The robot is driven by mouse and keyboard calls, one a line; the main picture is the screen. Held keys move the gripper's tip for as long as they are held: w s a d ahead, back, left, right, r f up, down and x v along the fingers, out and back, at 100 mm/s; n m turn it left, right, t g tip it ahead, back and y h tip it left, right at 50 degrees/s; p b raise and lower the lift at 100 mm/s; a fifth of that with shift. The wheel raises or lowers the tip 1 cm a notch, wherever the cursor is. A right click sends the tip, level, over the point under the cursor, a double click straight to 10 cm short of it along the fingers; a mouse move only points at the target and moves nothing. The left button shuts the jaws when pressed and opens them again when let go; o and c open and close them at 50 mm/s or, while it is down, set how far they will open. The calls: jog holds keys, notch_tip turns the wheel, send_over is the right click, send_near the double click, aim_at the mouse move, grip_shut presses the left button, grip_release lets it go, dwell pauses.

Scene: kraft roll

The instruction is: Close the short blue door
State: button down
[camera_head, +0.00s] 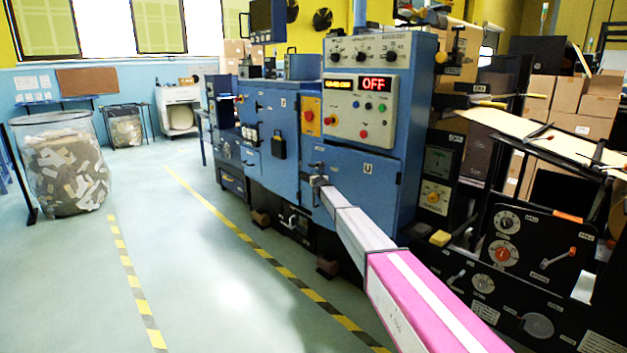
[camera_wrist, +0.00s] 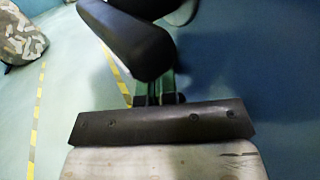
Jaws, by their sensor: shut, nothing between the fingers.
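The blue machine (camera_head: 290,120) stands in the middle of the head view. A blue door (camera_head: 368,190) with a white label is on its lower front, beneath the OFF display; I cannot tell for sure that it is the short one, or how far it stands open. My gripper (camera_head: 318,183) is shut and empty at the left edge of this door, near a dark handle; contact cannot be told. In the wrist view, a dark finger (camera_wrist: 130,40) shows in front of a plain blue surface (camera_wrist: 255,70), which fills the right side.
Black control panels (camera_head: 500,250) stand to the right of the machine. A clear bin of scraps (camera_head: 62,165) stands at the left. The floor between the striped yellow lines (camera_head: 215,200) is free. Cardboard boxes (camera_head: 580,100) are stacked at the back right.

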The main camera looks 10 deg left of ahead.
jog(key=shift+w+d, duration=0.3)
jog(key=shift+w, duration=0.2)
jog(key=shift+s, duration=0.15)
